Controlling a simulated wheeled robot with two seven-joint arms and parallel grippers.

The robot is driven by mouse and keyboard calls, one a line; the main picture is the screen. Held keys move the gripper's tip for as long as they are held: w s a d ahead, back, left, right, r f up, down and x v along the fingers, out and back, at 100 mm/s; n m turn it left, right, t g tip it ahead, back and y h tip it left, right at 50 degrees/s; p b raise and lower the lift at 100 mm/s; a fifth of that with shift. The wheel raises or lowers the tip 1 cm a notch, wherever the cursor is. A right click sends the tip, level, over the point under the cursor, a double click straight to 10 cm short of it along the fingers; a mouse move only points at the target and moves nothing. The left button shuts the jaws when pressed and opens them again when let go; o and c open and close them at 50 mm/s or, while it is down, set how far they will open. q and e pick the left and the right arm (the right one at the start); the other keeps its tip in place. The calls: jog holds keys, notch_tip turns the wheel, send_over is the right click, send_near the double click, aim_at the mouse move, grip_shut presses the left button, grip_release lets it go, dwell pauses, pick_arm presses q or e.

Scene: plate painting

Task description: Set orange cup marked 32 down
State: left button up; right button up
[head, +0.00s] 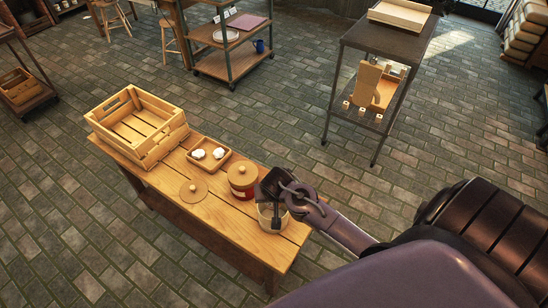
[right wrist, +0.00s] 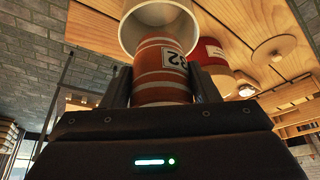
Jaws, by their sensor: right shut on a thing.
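The orange cup marked 32 (right wrist: 162,72) is between the fingers of my right gripper (right wrist: 162,90), which is shut on it. Its label appears upside down in the right wrist view. A cream round vessel (right wrist: 160,28) with a wide rim adjoins the cup's far end; I cannot tell whether the cup is inside it or just above it. In the head view my right gripper (head: 277,192) is over the near right end of the wooden table (head: 240,228), at the cream vessel (head: 272,220), and hides the orange cup. My left gripper is not in view.
A red jar with a wooden lid (head: 242,180) stands close beside the right gripper. A round wooden disc (head: 193,191), a small tray with two white lumps (head: 223,163) and a slatted crate (head: 167,145) lie further left. A shelf cart (head: 390,42) stands behind.

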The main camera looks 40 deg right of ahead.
aim_at(273, 206)
notch_tip(273, 206, down, 5)
jog(key=shift+r, duration=0.2)
jog(key=shift+f, duration=0.15)
jog(key=shift+f, duration=0.3)
jog(key=shift+f, duration=0.3)
jog(key=o, duration=0.8)
